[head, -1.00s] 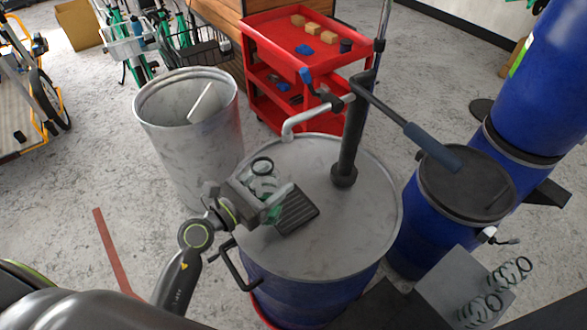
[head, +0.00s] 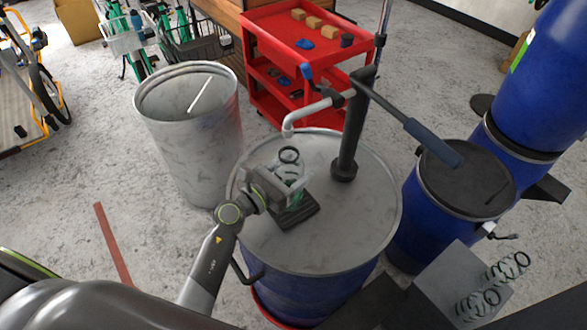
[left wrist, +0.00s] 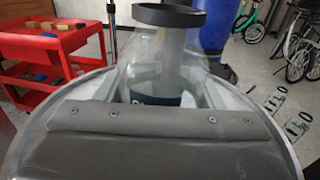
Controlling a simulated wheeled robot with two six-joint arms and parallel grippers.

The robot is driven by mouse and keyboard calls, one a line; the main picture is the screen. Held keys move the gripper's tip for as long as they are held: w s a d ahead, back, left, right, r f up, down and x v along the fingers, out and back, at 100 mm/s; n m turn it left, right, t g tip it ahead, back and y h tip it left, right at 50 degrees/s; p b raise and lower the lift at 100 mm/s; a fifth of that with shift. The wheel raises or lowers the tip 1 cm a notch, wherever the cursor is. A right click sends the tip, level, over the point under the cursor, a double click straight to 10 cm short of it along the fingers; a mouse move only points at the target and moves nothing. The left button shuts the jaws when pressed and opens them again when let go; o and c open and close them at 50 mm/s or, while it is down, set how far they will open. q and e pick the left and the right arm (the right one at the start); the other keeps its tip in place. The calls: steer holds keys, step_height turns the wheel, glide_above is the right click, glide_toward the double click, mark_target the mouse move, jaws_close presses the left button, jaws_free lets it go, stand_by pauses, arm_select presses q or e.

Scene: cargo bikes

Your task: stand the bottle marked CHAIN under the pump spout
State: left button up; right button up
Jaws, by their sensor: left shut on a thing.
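My left gripper (head: 284,190) is shut on a clear bottle (head: 290,168) with a dark ring at its top. The bottle is upright over the black ribbed pad (head: 298,215) on the drum lid, just below and near the pump spout (head: 288,130). I cannot tell whether its base touches the pad. In the left wrist view the bottle's dark ring (left wrist: 168,15) and a dark band with pale lettering show; most of the lettering is hidden, so the word is unreadable. The pump (head: 350,135) rises from the lid behind it. My right gripper is not in view.
The blue drum's grey lid (head: 370,215) has bare room around the pad. An open grey bin (head: 190,140) stands left, a red cart (head: 300,50) behind. Blue drums (head: 440,225) and the pump handle (head: 432,142) are to the right.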

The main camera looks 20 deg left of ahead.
arm_select(q)
steer(key=shift+f, duration=0.15)
steer(key=o, duration=1.2)
steer(key=shift+c, duration=0.2)
steer(key=shift+r, duration=0.2)
steer(key=shift+s+a+f, duration=0.1)
steer(key=shift+s+a, duration=0.1)
steer(key=shift+s, duration=0.15)
steer(key=b+v, duration=0.3)
steer(key=v, duration=0.8)
